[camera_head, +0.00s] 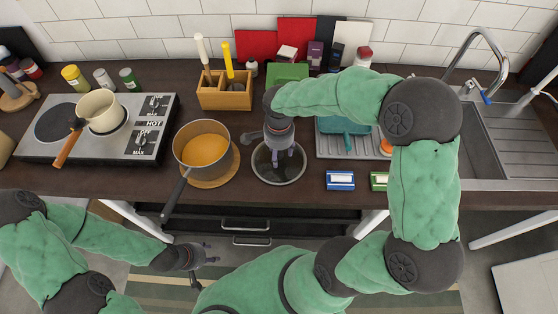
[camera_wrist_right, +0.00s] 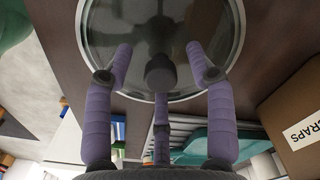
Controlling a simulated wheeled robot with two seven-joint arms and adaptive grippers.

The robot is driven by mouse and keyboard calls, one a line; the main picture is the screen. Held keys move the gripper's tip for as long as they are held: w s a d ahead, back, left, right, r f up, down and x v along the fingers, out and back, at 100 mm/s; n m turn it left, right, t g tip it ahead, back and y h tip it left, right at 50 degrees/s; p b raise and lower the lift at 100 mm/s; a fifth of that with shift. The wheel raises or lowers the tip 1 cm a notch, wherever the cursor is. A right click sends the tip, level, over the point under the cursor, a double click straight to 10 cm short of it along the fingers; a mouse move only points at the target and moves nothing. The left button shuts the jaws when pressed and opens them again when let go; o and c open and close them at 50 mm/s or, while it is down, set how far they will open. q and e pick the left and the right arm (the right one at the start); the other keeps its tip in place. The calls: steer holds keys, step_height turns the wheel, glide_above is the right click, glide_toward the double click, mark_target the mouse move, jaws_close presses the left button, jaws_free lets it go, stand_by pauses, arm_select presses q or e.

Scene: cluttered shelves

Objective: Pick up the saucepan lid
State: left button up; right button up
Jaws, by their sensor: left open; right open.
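The saucepan lid (camera_head: 278,177) is a round glass disc with a metal rim, lying on the dark worktop just right of the saucepan. My right gripper (camera_head: 279,157) is over the lid, pointing down at it. In the right wrist view the lid (camera_wrist_right: 207,22) fills the top, and its dark knob (camera_wrist_right: 160,73) lies between the spread purple fingers. The fingers are open, and I cannot tell whether they touch the knob. My left gripper (camera_head: 208,254) is open and empty, low in front of the worktop.
The saucepan (camera_head: 203,150) with orange contents stands on a round wooden board close left of the lid. A utensil box (camera_head: 224,95) is behind. A drying rack (camera_head: 345,148) is to the right, near blue-and-white (camera_head: 340,180) and green (camera_head: 379,181) packs.

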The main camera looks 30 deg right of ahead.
jaws_close()
stand_by(0.4)
